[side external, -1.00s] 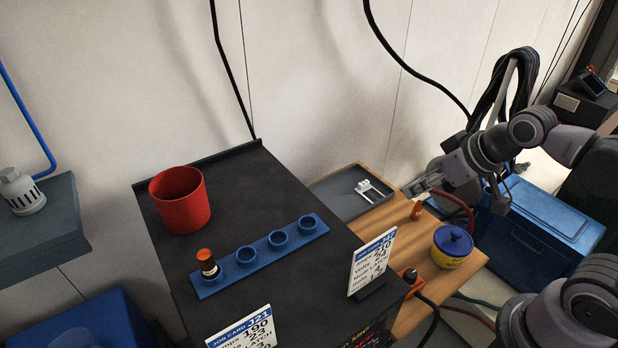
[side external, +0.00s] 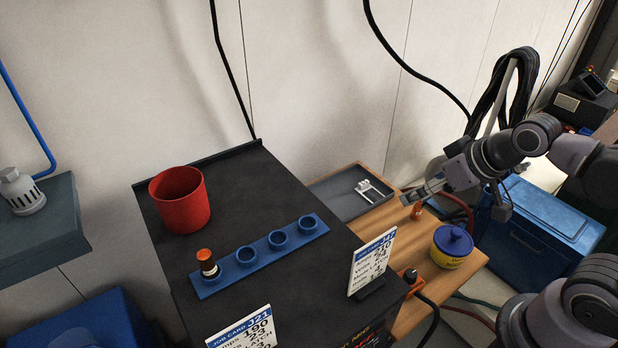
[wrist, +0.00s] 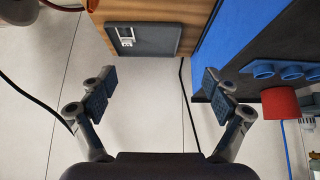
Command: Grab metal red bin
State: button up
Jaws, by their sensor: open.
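The metal red bin (side external: 181,200) stands upright and open-topped on the left of the dark machine top. In the wrist view the red bin (wrist: 281,104) shows at the right side, beyond the right finger. My gripper (side external: 408,199) is over the wooden bench, well to the right of the bin and apart from it. In the wrist view my gripper (wrist: 160,88) has its fingers spread wide, with nothing between them but the pale wall behind.
A blue rack (side external: 262,255) with an orange-capped bottle (side external: 207,264) lies in front of the bin. Job cards (side external: 372,262) stand at the machine's edges. A grey tray (side external: 345,197) and a blue-lidded yellow tub (side external: 452,246) sit on the wooden bench (side external: 405,247).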

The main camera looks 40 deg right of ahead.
dwell(0.3)
jog(key=w+a+r+g, duration=0.1)
jog(key=w+a+r, duration=0.9)
jog(key=w+a, duration=0.5)
jog(key=w+a+m, duration=0.1)
jog(key=w+a, duration=0.1)
jog(key=a, duration=0.4)
jog(key=w+a, duration=0.3)
jog(key=a, duration=0.4)
jog(key=m+h, duration=0.1)
send_near(179, 192)
jog(key=f, duration=0.5)
jog(key=shift+w+d, duration=0.2)
jog(key=shift+w, duration=0.2)
jog(key=c, duration=1.2)
